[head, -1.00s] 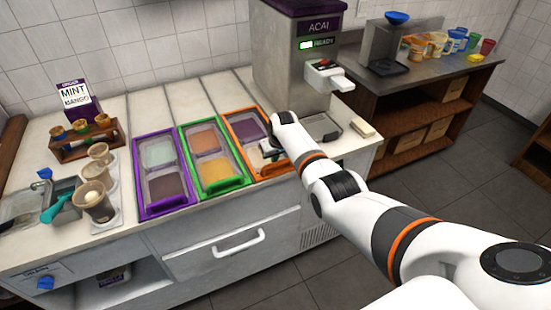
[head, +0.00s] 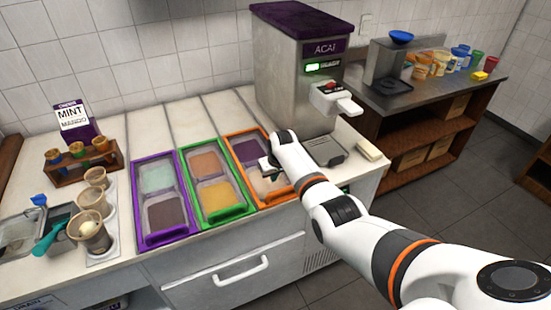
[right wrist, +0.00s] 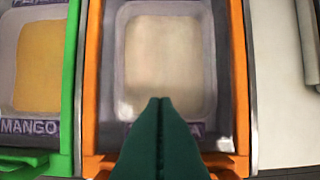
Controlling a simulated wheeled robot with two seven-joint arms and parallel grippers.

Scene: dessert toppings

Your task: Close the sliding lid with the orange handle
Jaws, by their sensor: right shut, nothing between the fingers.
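The orange-framed topping unit (head: 233,160) is the rightmost of three on the counter, with a purple tub (head: 247,150) behind and a cream tub (head: 272,185) in front. In the right wrist view its orange side rails (right wrist: 93,70) flank the cream tub (right wrist: 165,55). An orange front piece (right wrist: 225,163) shows at the bottom, partly hidden by my fingers. My right gripper (head: 268,165) is over the middle of this unit. Its dark green fingers (right wrist: 158,103) are shut and empty above the cream tub's front part. I cannot tell whether they touch the lid. My left gripper is not in view.
A green-framed unit (head: 186,165) and a purple-framed unit (head: 138,195) stand to the left. The acai machine (head: 285,75) rises close behind and right, with its drip tray (head: 325,150) beside my arm. Cups (head: 92,228) stand at the far left.

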